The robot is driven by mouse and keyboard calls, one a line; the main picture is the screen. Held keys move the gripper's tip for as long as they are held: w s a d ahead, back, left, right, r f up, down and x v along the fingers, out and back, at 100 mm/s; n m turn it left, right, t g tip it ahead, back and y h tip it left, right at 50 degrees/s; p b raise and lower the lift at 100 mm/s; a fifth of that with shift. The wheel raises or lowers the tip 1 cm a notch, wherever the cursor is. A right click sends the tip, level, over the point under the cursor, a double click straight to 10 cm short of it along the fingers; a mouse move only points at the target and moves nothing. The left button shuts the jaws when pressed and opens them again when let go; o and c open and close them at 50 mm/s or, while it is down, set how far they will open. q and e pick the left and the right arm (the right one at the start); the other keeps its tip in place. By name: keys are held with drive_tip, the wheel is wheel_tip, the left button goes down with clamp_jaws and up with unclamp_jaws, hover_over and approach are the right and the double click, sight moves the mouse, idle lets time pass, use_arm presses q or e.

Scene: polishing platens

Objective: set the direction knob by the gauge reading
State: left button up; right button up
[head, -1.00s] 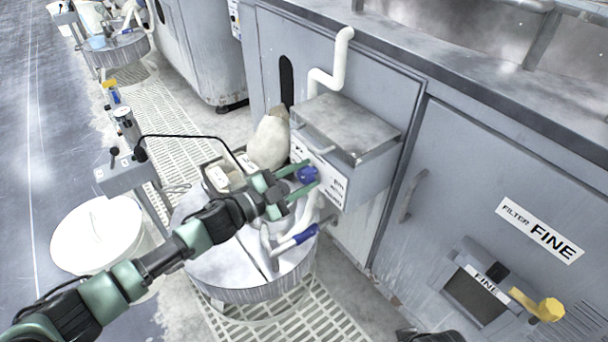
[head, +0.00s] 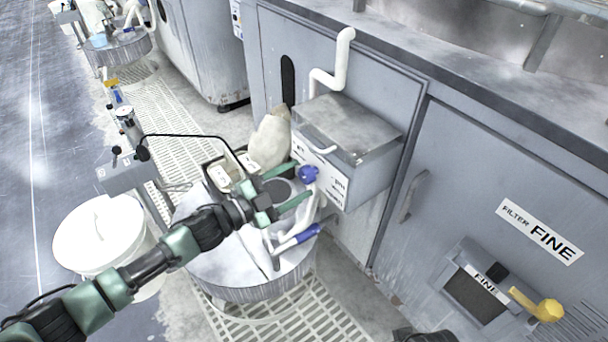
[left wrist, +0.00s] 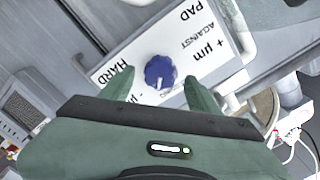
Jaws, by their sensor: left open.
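The blue direction knob (head: 308,174) sits on the white labelled panel (head: 333,186) of a grey metal box. In the left wrist view the knob (left wrist: 160,72) has a white mark pointing toward the bottom of the picture. Upside-down print around it reads "HARD", "PAD", "AGAINST", "+ µm" and "- µm". My left gripper (head: 303,182) is open and empty in front of the knob, one finger on either side in the wrist view. A small round instrument (head: 124,113), perhaps the gauge, stands at the left; its reading is too small to tell.
A white bucket (head: 98,235) is at the left. A "FILTER FINE" cabinet with a yellow knob (head: 549,310) is at the right.

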use_arm(q)
drive_tip(key=v, duration=0.4)
drive_tip(key=shift+s+a, duration=0.2)
drive_tip(key=shift+a, duration=0.1)
use_arm(e)
drive_tip(key=shift+f, duration=0.95)
use_arm(q)
drive_tip(key=shift+f, duration=0.1)
use_arm(e)
drive_tip(key=shift+s, duration=0.1)
